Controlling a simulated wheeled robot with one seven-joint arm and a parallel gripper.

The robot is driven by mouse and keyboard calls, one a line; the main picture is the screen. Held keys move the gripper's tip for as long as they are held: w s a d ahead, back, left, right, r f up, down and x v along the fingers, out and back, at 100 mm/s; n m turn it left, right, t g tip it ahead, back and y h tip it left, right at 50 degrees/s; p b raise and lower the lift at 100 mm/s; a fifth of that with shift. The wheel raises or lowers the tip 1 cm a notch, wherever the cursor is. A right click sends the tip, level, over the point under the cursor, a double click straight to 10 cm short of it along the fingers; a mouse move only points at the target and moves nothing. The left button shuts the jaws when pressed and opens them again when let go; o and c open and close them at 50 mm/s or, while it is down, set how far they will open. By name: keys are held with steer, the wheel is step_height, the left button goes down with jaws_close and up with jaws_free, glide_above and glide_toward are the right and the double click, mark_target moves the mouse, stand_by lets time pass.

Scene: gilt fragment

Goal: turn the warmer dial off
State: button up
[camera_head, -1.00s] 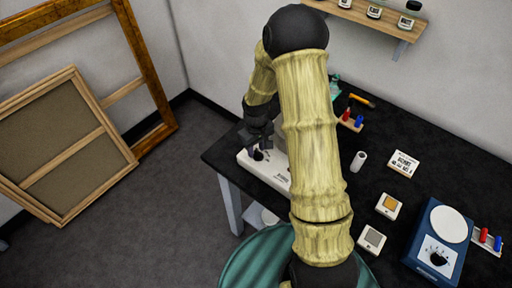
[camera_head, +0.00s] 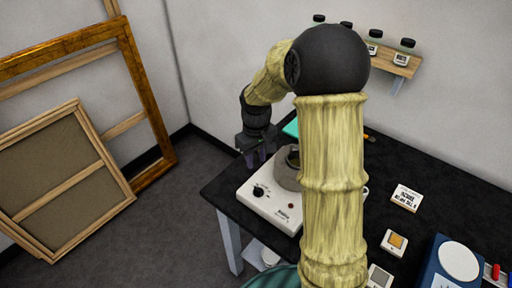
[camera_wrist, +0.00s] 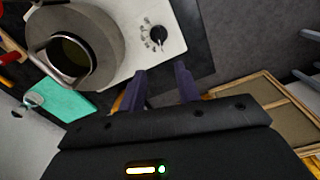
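The warmer (camera_head: 285,217) is a white box near the table's left corner, with a grey pot (camera_head: 287,172) on it. Its black dial (camera_head: 258,192) sits on the left part of the top and also shows in the wrist view (camera_wrist: 158,33), with small marks beside it. Which mark the dial points at is too small to tell. My gripper (camera_head: 257,160) is above and behind the dial, apart from it. In the wrist view its two fingers (camera_wrist: 161,86) are spread with nothing between them, and the dial lies beyond their tips.
A small reddish spot (camera_head: 291,206) shows on the warmer's top. A teal item (camera_wrist: 60,100) lies near the pot. A sign (camera_head: 406,197), small square blocks and a blue device (camera_head: 440,268) stand to the right. Framed panels (camera_head: 62,180) lean at left. My arm hides the table's middle.

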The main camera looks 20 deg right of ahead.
step_height(320, 180, up, 5)
steer(key=shift+f, duration=0.2)
stand_by(0.4)
steer(key=s+f+m+t, duration=0.2)
steer(key=s+m, duration=0.2)
steer(key=s, duration=1.1)
steer(key=shift+s+f+t, duration=0.3)
steer(key=shift+s+f, duration=0.05)
steer(key=shift+f, duration=0.05)
steer(key=shift+a, duration=0.1)
